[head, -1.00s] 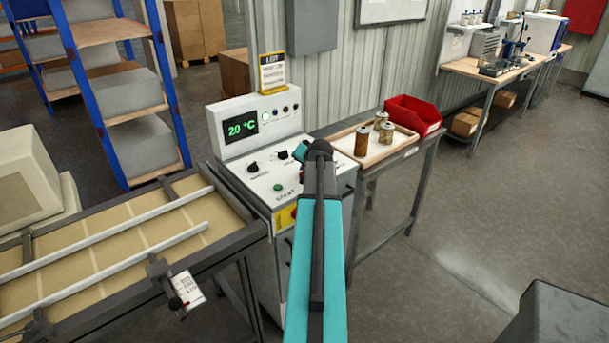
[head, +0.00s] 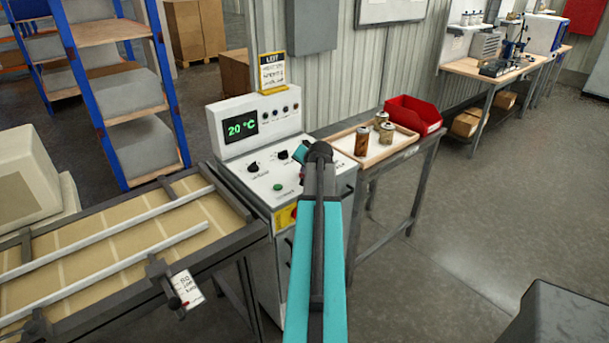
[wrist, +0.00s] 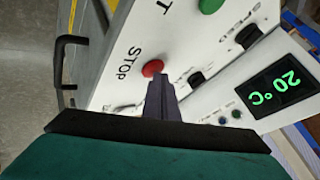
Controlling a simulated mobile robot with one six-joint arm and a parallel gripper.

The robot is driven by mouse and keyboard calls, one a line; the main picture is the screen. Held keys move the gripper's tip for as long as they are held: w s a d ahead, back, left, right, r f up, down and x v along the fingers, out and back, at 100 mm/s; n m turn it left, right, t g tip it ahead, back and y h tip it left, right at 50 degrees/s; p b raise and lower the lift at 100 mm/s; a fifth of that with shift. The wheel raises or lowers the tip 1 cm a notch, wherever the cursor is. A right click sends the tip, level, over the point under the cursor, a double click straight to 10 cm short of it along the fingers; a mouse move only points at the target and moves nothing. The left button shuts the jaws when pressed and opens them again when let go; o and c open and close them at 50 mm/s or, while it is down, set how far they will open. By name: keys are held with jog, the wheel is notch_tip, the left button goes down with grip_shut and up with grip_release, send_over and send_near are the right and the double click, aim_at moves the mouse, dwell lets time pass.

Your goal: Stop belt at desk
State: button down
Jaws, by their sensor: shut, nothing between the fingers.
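The control desk (head: 232,176) stands at the right end of the belt (head: 110,250), its green display reading 20 °C. In the wrist view the red STOP button (wrist: 152,68) sits on the sloped white panel beside the word STOP. My gripper (wrist: 160,82) is shut and empty, its fingertips at the lower edge of the red button in the picture. I cannot tell whether they touch it. A green button (wrist: 210,4) lies farther up the panel, and it also shows in the head view (head: 278,187). In the head view my arm hides the fingertips and the STOP button.
Black knobs (wrist: 248,36) sit near the display. A dark handle (wrist: 62,70) sticks out at the panel's side. A side table (head: 405,160) with a tray of cans (head: 361,140) and a red bin (head: 412,114) stands right of the desk.

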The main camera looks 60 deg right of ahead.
dwell(0.5)
jog(key=shift+r+p, duration=0.35)
jog(key=shift+r, duration=0.4)
jog(key=shift+r, duration=0.1)
jog(key=shift+r+p, duration=1.25)
jog(key=shift+r, duration=1.2)
